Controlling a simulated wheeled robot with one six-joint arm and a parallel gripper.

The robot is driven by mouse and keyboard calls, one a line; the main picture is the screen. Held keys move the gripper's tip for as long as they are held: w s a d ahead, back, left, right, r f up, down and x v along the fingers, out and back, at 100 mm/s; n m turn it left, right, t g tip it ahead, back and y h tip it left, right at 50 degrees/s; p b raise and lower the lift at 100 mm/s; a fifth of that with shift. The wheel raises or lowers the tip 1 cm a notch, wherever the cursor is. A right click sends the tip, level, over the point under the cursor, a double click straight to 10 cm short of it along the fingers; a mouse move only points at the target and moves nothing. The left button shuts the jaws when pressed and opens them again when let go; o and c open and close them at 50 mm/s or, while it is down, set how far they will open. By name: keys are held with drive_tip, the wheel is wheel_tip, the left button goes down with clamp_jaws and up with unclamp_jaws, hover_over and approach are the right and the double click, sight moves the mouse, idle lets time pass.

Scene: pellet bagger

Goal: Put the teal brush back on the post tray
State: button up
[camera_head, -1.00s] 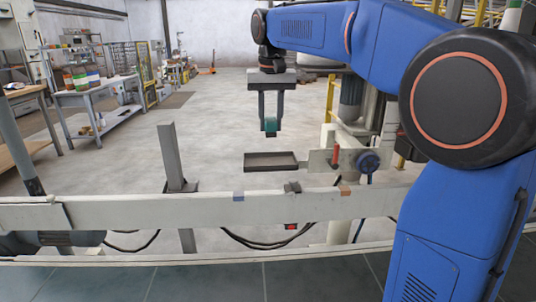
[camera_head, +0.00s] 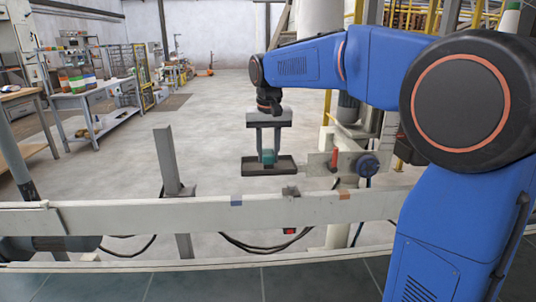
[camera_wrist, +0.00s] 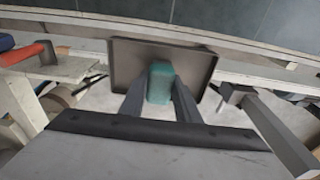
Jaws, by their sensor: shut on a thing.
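The teal brush (camera_head: 268,157) is between the fingers of my gripper (camera_head: 268,152), which is shut on it. In the wrist view the brush (camera_wrist: 160,82) shows as a teal block between the two dark fingertips (camera_wrist: 160,92). The post tray (camera_head: 248,170) is a dark, shallow, rimmed tray on the post's bracket. In the wrist view the tray (camera_wrist: 128,60) lies behind the brush. The brush is over the tray or in it; I cannot tell whether its underside touches the tray floor.
A pale horizontal rail (camera_head: 140,218) runs across in front of the tray. A grey upright post (camera_head: 167,160) stands left of it. A plate with a red handle (camera_head: 334,158) and a blue knob (camera_head: 367,166) is just right of the tray. Open floor lies behind.

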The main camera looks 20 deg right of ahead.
sight(268, 154)
drive_tip(key=shift+f, duration=0.15)
drive_tip(key=o, duration=1)
drive_tip(key=r, duration=0.4)
drive_tip(key=s+r, duration=0.1)
drive_tip(key=r, duration=0.7)
drive_tip(key=shift+s+a+r, duration=0.1)
drive_tip(key=shift+s+a, duration=0.05)
drive_tip(key=shift+s, duration=0.1)
drive_tip(key=s+d+f+t, duration=0.1)
drive_tip(key=s+d+f, duration=0.1)
drive_tip(key=s+f, duration=0.6)
drive_tip(key=s+d+f+n+t, duration=0.1)
drive_tip(key=s+d+f, duration=0.2)
drive_tip(key=s+f, duration=0.6)
drive_tip(key=s+d+f+n+t, duration=0.1)
drive_tip(key=s+d+f, duration=0.1)
drive_tip(key=s+f, duration=0.6)
drive_tip(key=shift+s+d+f, duration=0.1)
drive_tip(key=shift+s+f, duration=0.1)
drive_tip(key=shift+s, duration=1.7)
drive_tip(key=shift+s+d+f, duration=0.1)
drive_tip(key=shift+s+f, duration=0.05)
drive_tip(key=shift+s, duration=1.7)
